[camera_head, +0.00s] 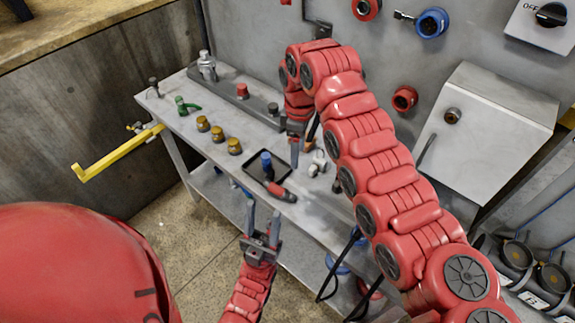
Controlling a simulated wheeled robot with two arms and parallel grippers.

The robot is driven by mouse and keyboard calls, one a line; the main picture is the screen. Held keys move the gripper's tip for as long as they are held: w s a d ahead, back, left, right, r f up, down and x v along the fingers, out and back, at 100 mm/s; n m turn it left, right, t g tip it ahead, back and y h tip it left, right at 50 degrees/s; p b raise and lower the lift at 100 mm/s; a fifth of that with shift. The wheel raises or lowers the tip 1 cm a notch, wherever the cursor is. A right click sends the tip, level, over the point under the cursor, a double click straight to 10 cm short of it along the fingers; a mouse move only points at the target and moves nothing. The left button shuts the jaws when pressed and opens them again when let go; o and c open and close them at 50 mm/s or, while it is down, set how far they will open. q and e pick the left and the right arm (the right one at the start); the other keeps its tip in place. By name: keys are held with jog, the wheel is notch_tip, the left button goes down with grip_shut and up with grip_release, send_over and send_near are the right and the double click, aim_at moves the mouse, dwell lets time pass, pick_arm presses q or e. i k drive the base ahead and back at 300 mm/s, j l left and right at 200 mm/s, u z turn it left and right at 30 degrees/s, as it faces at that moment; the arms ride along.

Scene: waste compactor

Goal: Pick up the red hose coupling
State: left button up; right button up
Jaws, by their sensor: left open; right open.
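I cannot tell for sure which red part is the red hose coupling. A small red cylindrical fitting (242,90) stands on the grey rail at the back of the workbench. A red and dark piece (280,192) lies by the bench's front edge, beside a black tray. A red ring-shaped fitting (404,98) is on the wall. My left gripper (262,216) is open and empty, fingers up, in front of the bench edge and below the red and dark piece. My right gripper (303,148) is open above the bench, right of the tray, partly hidden by its own arm.
The grey workbench (185,125) carries several brass fittings (218,134), a green part (186,106) and a black tray (254,183) with a blue-topped piece (267,160). A yellow bar (115,153) sticks out left. A grey box (485,125) is on the wall. Coiled hoses hang below the bench.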

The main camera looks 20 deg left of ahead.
aim_at(279, 192)
jog(key=k+j, duration=0.1)
jog(key=j, duration=1.05)
jog(key=k+j+z, duration=0.1)
jog(key=j, duration=0.5)
jog(key=k+j, duration=0.15)
jog(key=j, duration=0.4)
